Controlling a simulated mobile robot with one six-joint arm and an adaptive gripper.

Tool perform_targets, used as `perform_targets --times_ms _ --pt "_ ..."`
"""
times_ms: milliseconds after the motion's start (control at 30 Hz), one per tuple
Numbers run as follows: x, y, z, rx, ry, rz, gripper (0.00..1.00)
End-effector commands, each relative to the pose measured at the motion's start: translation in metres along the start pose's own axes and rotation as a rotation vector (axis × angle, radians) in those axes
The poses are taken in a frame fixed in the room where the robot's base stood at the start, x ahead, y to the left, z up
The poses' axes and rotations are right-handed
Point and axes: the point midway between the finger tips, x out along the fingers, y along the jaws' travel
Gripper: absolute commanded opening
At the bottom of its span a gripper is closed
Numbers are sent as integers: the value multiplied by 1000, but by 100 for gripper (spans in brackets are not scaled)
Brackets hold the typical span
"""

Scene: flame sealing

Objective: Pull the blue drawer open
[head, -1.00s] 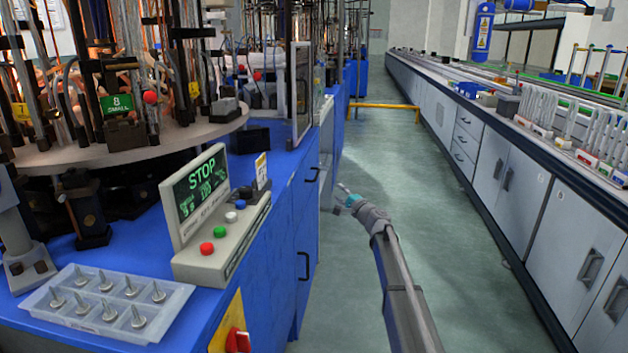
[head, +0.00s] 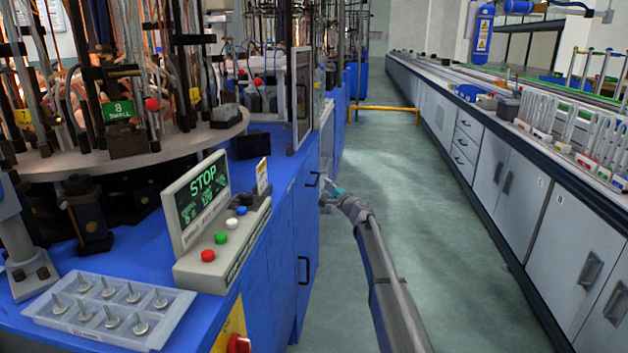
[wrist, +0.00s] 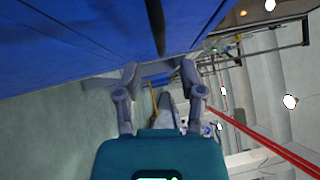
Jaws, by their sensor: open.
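The blue drawer (head: 299,208) is in the side of the blue bench in the head view and looks shut. Its dark handle (head: 313,179) sits near the top edge. My gripper (head: 325,187) is beside this handle, on the aisle side. In the wrist view the blue front (wrist: 75,45) fills the upper left and a dark bar handle (wrist: 156,28) shows above the fingers. My gripper (wrist: 160,72) is open there, with a finger on either side of the bar's line. I cannot tell whether the fingers touch the handle.
A lower black handle (head: 304,270) is on the same blue bench. A control panel (head: 203,195) and a clear tray of metal parts (head: 110,310) stand on top. Grey cabinets (head: 540,225) line the right side.

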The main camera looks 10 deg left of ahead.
Motion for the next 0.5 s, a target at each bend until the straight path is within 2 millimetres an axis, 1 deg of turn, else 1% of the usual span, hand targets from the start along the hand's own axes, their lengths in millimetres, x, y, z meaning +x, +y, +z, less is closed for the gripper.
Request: perform_targets --times_ms 33,200,333,500 --pt "12 -1 -1 0 -1 0 51" --pt "35 -1 -1 -1 -1 0 51" --pt "48 0 -1 -1 0 0 51" --pt "58 0 0 -1 0 1 51"
